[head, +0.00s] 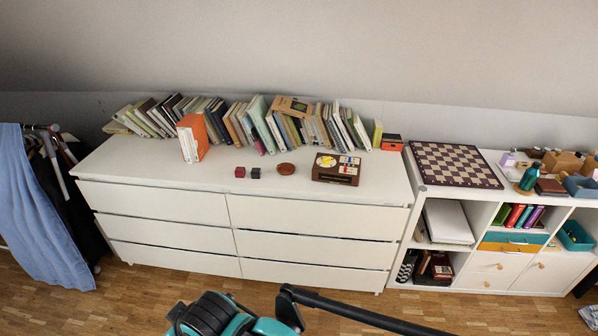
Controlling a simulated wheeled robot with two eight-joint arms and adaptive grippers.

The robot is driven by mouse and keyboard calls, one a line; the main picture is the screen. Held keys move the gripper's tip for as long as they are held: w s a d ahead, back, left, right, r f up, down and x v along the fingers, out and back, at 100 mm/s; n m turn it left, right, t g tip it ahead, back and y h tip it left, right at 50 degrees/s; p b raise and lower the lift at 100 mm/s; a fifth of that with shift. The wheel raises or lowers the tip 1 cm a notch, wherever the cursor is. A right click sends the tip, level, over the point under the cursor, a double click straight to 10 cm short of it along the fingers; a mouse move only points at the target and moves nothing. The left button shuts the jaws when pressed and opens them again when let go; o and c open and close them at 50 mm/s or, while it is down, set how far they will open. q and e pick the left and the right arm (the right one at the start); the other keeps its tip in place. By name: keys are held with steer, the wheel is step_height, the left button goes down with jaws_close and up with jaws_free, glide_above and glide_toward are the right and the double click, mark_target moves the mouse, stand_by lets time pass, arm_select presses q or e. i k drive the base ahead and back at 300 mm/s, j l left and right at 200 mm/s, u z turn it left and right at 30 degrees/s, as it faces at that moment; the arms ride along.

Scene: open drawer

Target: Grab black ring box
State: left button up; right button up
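The black ring box (255,173) is a small dark cube. It stands on the white top of the dresser (140,172), near the middle. A similar small dark red box (240,172) stands just to its left, with a narrow gap between them. A round brown wooden box (286,169) sits just to its right. Parts of my own body, teal and black, show at the bottom edge, well in front of the dresser. Neither of my grippers can be made out in the head view.
A row of leaning books (260,125) lines the back of the dresser. An orange-backed book group (194,138) stands left of the boxes, and a brown game box (336,169) to the right. A shelf unit with a chessboard (454,165) adjoins at right. The dresser's front strip is clear.

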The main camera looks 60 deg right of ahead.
mark_target(256, 173)
steer(key=z, duration=1.7)
